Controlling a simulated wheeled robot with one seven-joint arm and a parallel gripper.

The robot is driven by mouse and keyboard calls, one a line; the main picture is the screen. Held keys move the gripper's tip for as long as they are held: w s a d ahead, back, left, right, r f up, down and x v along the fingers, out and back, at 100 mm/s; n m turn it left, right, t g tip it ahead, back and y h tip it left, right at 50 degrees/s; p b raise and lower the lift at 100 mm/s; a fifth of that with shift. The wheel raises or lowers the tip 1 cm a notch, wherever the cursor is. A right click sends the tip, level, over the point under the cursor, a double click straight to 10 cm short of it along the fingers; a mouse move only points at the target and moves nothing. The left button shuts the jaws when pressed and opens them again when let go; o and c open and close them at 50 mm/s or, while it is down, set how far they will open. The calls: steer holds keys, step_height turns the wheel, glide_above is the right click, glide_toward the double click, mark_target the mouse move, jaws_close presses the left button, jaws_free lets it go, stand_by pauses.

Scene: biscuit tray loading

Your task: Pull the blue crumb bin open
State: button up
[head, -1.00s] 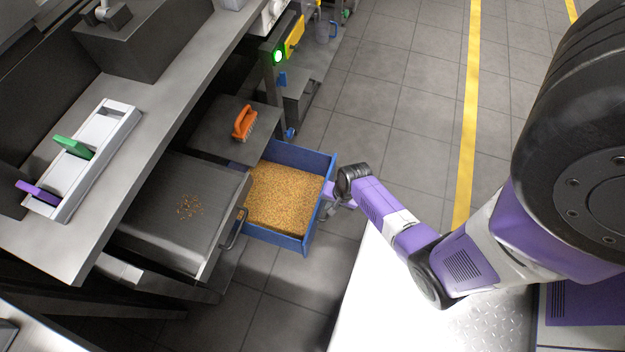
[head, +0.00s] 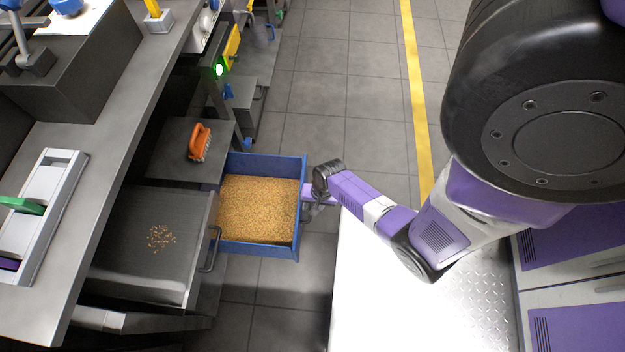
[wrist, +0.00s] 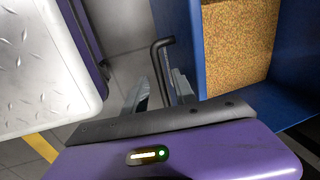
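The blue crumb bin (head: 275,248) stands pulled out from under the counter in the head view, its inside full of golden crumbs. Its blue wall also shows at the right of the wrist view (wrist: 194,45). My gripper (head: 309,203) is at the bin's front face. The exact finger contact is partly hidden by the gripper body.
Left of the bin is a grey drawer-like unit (head: 130,240) with crumbs on top and a handle. An orange brush (head: 200,142) lies on a dark shelf behind the bin. A green light (head: 219,70) glows on a post. Tiled floor (head: 340,110) is clear beyond my arm.

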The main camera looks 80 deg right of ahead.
step_height(320, 180, up, 8)
steer(key=s+p, duration=0.1)
steer(key=p, duration=0.2)
steer(key=shift+s+f+p, duration=0.2)
steer(key=shift+s+p, duration=0.05)
steer(key=shift+p, duration=0.15)
stand_by(0.3)
